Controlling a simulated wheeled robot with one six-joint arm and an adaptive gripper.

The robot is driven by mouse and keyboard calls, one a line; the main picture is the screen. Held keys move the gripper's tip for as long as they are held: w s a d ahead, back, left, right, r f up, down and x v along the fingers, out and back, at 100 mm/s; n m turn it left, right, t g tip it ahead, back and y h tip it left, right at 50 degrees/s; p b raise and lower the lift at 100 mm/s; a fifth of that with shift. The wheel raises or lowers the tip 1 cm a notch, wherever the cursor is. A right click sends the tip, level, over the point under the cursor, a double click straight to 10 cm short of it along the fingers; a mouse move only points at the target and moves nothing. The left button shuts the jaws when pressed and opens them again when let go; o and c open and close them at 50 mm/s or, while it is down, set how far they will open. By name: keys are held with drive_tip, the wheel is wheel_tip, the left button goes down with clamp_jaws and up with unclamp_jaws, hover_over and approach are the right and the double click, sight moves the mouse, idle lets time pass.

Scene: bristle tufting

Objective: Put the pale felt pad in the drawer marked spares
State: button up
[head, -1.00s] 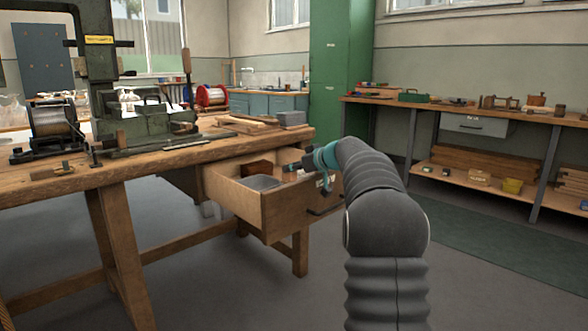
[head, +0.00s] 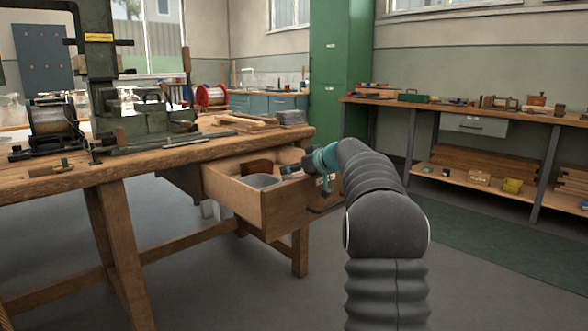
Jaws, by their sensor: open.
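A wooden drawer (head: 262,213) stands pulled out under the workbench. Inside are a grey shallow item (head: 263,181) and a brown block (head: 257,167).
The wooden workbench (head: 140,170) carries a green machine (head: 145,120), a wire spool (head: 52,128), wood strips (head: 240,123) and a grey stack (head: 291,118). A green cabinet (head: 335,75) stands behind. A side bench (head: 470,108) with a grey drawer (head: 474,126) is at right. Open floor lies between.

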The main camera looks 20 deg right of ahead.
drive_tip(key=shift+f, duration=0.2)
drive_tip(key=shift+r+p, duration=0.25)
drive_tip(key=shift+p, duration=0.05)
drive_tip(key=v, duration=1.2)
drive_tip(key=shift+r, duration=0.45)
drive_tip(key=shift+a, duration=0.1)
drive_tip(key=s+a+f+m+g, duration=0.1)
drive_tip(key=s+a+f+g, duration=0.15)
drive_tip(key=s+a, duration=0.6)
drive_tip(key=s+a+f+m+g, duration=0.1)
drive_tip(key=s+a+f+g, duration=0.15)
drive_tip(key=s+a, duration=0.6)
drive_tip(key=s+a+f+m+g+h, duration=0.1)
drive_tip(key=s+a+f+h, duration=0.1)
drive_tip(key=s+a+f, duration=0.2)
drive_tip(key=s+a+f+m+g+h, duration=0.1)
drive_tip(key=s+a+f, duration=0.4)
drive_tip(key=s+f, duration=0.6)
drive_tip(key=s+h, duration=0.1)
drive_tip(key=s, duration=0.7)
drive_tip(key=shift+h, duration=0.3)
